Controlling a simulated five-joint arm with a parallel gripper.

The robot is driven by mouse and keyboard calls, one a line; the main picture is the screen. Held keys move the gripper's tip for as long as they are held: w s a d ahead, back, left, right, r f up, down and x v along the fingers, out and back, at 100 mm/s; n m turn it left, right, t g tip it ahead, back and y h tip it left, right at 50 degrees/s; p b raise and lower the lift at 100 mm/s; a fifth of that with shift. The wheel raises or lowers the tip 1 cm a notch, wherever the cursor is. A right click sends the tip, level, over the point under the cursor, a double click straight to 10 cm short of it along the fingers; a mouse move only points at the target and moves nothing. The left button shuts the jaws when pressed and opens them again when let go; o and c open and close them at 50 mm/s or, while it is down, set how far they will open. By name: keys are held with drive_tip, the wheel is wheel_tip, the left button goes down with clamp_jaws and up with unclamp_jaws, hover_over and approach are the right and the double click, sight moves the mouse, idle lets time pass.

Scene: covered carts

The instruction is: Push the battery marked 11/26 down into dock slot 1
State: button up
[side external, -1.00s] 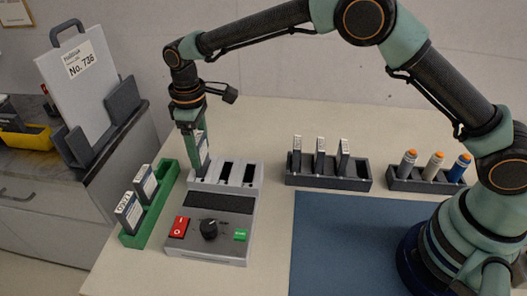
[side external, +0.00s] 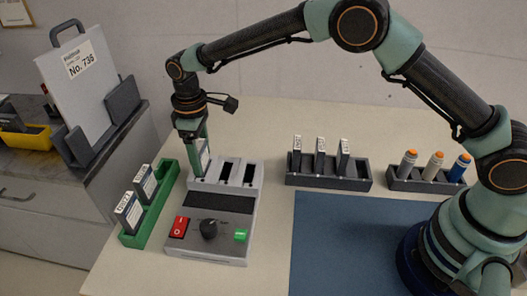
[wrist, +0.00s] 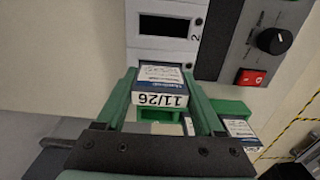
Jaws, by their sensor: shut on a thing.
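The battery marked 11/26 (wrist: 160,86) is between the two fingers of my gripper (wrist: 160,100), its label facing the wrist camera. In the side view my gripper (side external: 196,165) points down, shut on the battery (side external: 205,160), at the leftmost slot of the grey dock (side external: 190,201). The battery stands about upright with its lower end at the slot; how deep it sits is hidden. Slot 1 itself is covered by the battery and fingers. The empty slot marked 2 (wrist: 170,27) shows beside it in the wrist view.
A green tray (side external: 150,232) with two batteries stands close left of the dock. A dark rack (side external: 330,182) with three upright batteries and another rack (side external: 425,184) with three capped cylinders stand to the right. A blue mat (side external: 345,240) lies clear in front.

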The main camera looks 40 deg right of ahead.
drive_tip(key=shift+f, duration=0.45)
drive_tip(key=o, duration=1.5)
drive_tip(key=shift+o, duration=0.2)
wheel_tip(320, 180, up, 12)
drive_tip(key=shift+r, duration=0.1)
